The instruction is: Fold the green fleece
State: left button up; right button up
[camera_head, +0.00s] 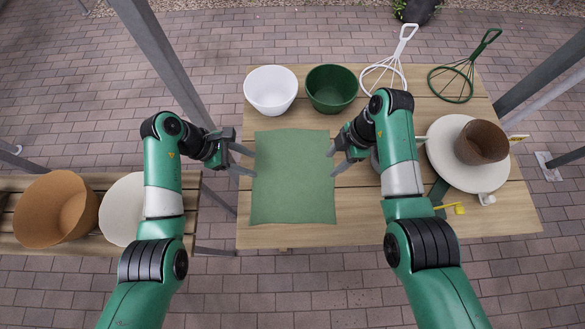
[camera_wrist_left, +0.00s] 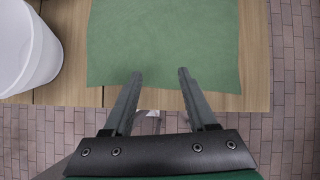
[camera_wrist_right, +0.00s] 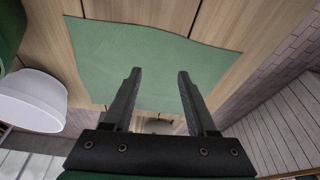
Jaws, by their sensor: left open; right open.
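The green fleece (camera_head: 293,180) lies flat and spread out on the wooden table, roughly rectangular with slightly wavy edges. It also shows in the left wrist view (camera_wrist_left: 165,40) and the right wrist view (camera_wrist_right: 150,65). My left gripper (camera_head: 247,161) is open and empty at the fleece's left edge, with its fingers pointing toward the cloth. My right gripper (camera_head: 335,164) is open and empty at the fleece's right edge, its fingertips close to or over that edge. I cannot tell whether either gripper touches the cloth.
On the table (camera_head: 400,220), a white bowl (camera_head: 270,90) and a green bowl (camera_head: 331,88) stand behind the fleece. White (camera_head: 391,62) and green (camera_head: 458,80) wire tools lie at the back right. A round white stand (camera_head: 455,172) holds a brown pot (camera_head: 481,142). A bench at left carries an orange-brown pot (camera_head: 50,210).

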aim_at(260, 173)
pick_arm(q)
notch_tip(260, 173, down, 5)
jog(key=shift+f, duration=0.1)
pick_arm(e)
notch_tip(260, 173, down, 5)
jog(key=shift+f, duration=0.1)
pick_arm(q)
jog(key=shift+w+f, duration=0.15)
jog(key=shift+f, duration=0.1)
pick_arm(e)
jog(key=shift+w+f, duration=0.2)
jog(key=shift+f, duration=0.05)
pick_arm(q)
jog(key=shift+f, duration=0.4)
pick_arm(e)
jog(key=shift+s+f, duration=0.1)
jog(key=shift+f, duration=0.3)
